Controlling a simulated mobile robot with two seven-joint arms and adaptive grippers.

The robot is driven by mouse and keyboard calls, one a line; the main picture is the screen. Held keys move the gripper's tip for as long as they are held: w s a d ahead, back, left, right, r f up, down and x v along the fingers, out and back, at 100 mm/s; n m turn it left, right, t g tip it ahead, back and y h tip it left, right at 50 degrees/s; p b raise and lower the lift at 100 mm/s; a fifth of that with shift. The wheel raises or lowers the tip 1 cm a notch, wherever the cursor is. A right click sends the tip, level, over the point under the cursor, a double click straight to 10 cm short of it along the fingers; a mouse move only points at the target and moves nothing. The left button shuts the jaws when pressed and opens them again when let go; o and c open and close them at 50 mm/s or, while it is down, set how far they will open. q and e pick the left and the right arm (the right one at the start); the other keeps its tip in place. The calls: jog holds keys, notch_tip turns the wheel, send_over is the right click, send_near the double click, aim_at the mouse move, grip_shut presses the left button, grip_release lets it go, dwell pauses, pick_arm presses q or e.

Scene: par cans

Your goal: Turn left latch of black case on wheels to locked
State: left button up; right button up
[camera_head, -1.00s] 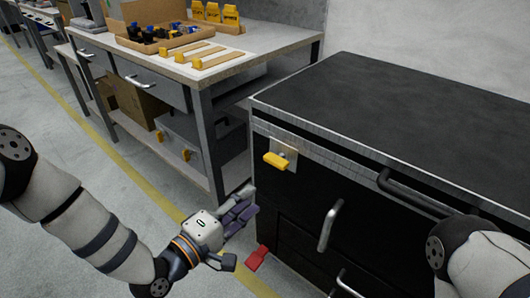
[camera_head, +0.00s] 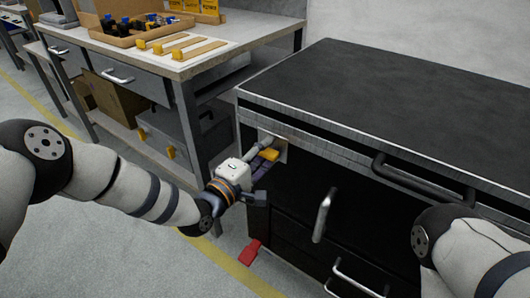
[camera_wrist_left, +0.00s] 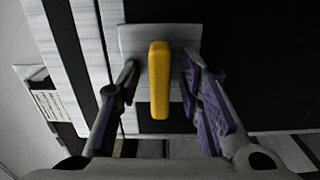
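The black case on wheels (camera_head: 400,115) stands at the right in the head view. Its left latch (camera_head: 269,154) is a yellow handle on a pale metal plate near the upper left corner of the front. In the left wrist view the yellow latch (camera_wrist_left: 159,80) stands lengthwise between my two fingers, with its plate (camera_wrist_left: 135,36) behind it. My left gripper (camera_head: 262,163) is open around the latch; gaps show on both sides of it. My right arm shows at the lower right of the head view, but its gripper is out of view.
A workbench (camera_head: 215,52) with a wooden tray (camera_head: 140,35) stands at the back left. A black handle (camera_head: 420,184) and silver handles (camera_head: 323,215) stick out from the case front. A red pedal (camera_head: 249,252) sits low at the case's left corner.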

pick_arm(q)
grip_shut()
jog(key=m, duration=0.4)
jog(key=shift+m, duration=0.4)
jog(key=m, duration=0.4)
jog(key=shift+m+p, duration=0.3)
jog(key=shift+p, duration=0.1)
jog(key=m, duration=0.4)
jog(key=shift+p, duration=0.35)
jog(key=shift+m+p, duration=0.3)
jog(key=shift+m, duration=2)
grip_release()
